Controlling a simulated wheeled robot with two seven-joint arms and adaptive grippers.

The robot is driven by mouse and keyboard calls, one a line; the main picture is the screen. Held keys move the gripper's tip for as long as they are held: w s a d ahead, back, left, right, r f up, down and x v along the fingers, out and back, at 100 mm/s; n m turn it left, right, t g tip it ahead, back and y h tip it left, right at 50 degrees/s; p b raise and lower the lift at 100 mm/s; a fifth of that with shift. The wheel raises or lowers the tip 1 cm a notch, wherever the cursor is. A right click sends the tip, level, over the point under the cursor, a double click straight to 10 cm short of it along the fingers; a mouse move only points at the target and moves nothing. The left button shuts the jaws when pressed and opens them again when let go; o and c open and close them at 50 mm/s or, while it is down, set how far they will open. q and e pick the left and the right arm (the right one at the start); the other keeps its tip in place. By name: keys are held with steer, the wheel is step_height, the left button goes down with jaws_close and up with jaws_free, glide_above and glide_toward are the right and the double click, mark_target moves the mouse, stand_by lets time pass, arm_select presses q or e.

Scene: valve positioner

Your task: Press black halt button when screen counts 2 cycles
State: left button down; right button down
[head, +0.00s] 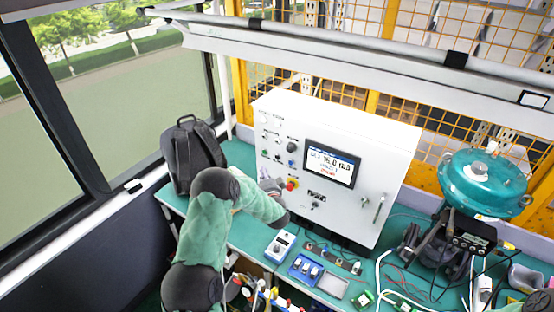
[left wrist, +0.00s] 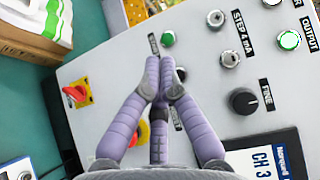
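The white control box (head: 280,115) stands on the green bench. Its lit screen (head: 332,163) shows large digits, perhaps 16.0 mA, and smaller red text; I cannot read a cycle count. My left gripper (head: 273,187) is at the panel's left part, beside the red emergency knob (head: 292,184). In the left wrist view, the purple fingers of the left gripper (left wrist: 162,68) are together, tips over the panel near a green button (left wrist: 168,38). A dark button (left wrist: 181,74) shows partly beside the fingertips; I cannot tell if they touch it. My right gripper is out of view.
A black knob (left wrist: 243,100) and a lit green output button (left wrist: 289,40) are right of the fingers. A red switch on yellow (left wrist: 76,95) is left. A backpack (head: 190,155) stands at the bench's left; meters (head: 280,246) and cables lie in front. A teal valve actuator (head: 485,183) stands right.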

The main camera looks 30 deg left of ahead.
mark_target(277, 157)
arm_select(q)
steer(key=shift+w+d+b, duration=0.15)
steer(key=shift+w+b, duration=0.25)
steer(key=shift+w, duration=1.3)
steer(key=shift+w+d+b, duration=0.1)
steer(key=shift+w+b, duration=0.3)
steer(key=shift+w, duration=1.25)
steer(key=shift+w, duration=0.4)
steer(key=shift+w+d+b, duration=0.1)
steer(key=shift+w+b, duration=0.2)
steer(key=shift+w, duration=0.05)
steer(key=shift+s, duration=0.8)
